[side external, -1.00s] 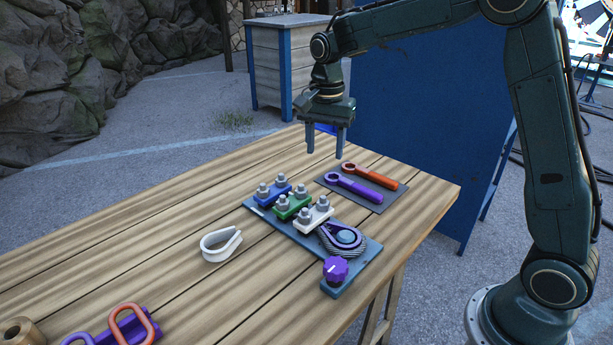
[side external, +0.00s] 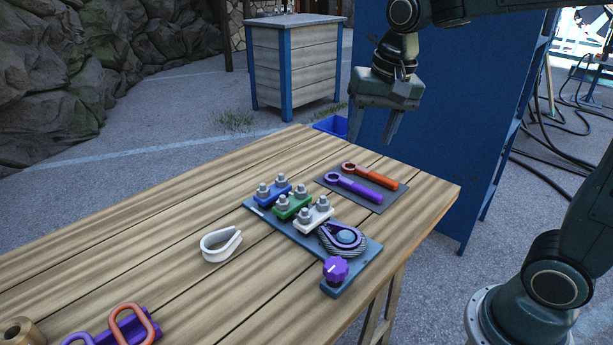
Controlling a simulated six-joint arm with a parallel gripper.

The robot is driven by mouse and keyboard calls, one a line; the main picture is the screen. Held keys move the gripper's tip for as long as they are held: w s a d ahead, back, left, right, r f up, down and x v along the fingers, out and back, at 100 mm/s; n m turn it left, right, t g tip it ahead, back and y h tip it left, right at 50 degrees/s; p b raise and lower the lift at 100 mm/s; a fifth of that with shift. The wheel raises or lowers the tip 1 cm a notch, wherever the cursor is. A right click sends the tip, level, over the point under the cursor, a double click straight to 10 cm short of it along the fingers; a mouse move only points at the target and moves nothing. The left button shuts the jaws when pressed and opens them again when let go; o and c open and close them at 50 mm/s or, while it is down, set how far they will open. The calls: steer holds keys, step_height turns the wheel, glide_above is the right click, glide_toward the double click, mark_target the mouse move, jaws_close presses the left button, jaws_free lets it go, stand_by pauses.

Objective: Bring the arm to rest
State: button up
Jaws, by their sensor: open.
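My gripper (side external: 372,132) is open and empty. It hangs in the air above the far right part of the wooden table (side external: 180,225), with its fingers pointing down and slightly tilted. It touches nothing that I can see. Below it, a purple wrench (side external: 354,188) and an orange wrench (side external: 370,176) lie on a dark mat (side external: 392,203).
A dark plate (side external: 352,276) holds blue (side external: 273,192), green (side external: 292,208) and white (side external: 312,218) clamps, a cable loop (side external: 345,240) and a purple knob (side external: 335,270). A white loop (side external: 220,245) lies to its left. A blue panel (side external: 455,130) stands behind the table.

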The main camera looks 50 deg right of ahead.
steer(key=s+a+f+n+t, duration=0.1)
steer(key=s+n+t, duration=0.2)
steer(key=s+n, duration=0.4)
steer(key=s, duration=0.9)
steer(key=shift+a+f+n, duration=0.15)
steer(key=shift+a+n, duration=0.05)
steer(key=shift+n, duration=0.2)
